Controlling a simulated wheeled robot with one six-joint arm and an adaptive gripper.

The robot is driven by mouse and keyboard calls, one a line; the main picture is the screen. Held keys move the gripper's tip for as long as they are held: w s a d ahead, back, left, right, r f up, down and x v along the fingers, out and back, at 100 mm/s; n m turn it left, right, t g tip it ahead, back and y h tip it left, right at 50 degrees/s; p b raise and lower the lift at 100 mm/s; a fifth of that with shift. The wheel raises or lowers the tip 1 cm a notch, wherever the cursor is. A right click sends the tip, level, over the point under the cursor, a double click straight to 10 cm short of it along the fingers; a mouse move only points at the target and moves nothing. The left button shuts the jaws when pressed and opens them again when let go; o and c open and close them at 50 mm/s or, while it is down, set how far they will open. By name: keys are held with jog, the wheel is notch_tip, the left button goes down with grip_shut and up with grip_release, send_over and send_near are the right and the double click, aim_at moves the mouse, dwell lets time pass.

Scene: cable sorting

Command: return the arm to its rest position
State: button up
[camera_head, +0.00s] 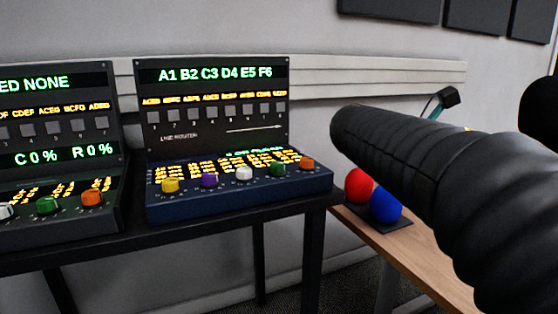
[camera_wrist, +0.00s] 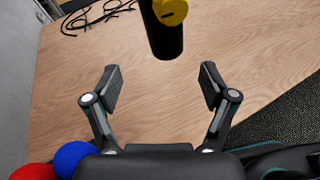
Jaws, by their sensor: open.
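My gripper (camera_wrist: 159,88) is open and empty in the wrist view, its two fingers spread above a wooden table (camera_wrist: 225,52). In the head view my black arm fills the right side, and my gripper is not clearly visible there. A small dark piece with a thin teal line (camera_head: 447,98) shows just behind my arm; I cannot tell what it is.
Red (camera_head: 358,184) and blue (camera_head: 386,204) balls sit on a dark base on the wooden table. A black cylinder with a yellow top (camera_wrist: 170,12) stands beyond my fingers, near black cables (camera_wrist: 98,14). A router console (camera_head: 240,198) is on a dark table left.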

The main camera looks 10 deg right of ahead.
jog(key=a+f+m+t+y, duration=0.2)
jog(key=a+f+m+y, duration=0.2)
jog(key=f, duration=0.5)
jog(key=a+f+m+t+y, duration=0.2)
jog(key=a+f+m+y, duration=0.15)
jog(key=f, duration=0.55)
jog(key=s+a+f+m+t+y, duration=0.1)
jog(key=s+a+f+m+y, duration=0.2)
jog(key=a, duration=0.4)
jog(key=s+a+f+m+t+y, duration=0.2)
jog(key=s+a+f+m+y, duration=0.2)
jog(key=s+a, duration=0.3)
jog(key=shift+s+a+f+m, duration=0.25)
jog(key=shift+s+f+m, duration=0.2)
jog(key=shift+f, duration=0.05)
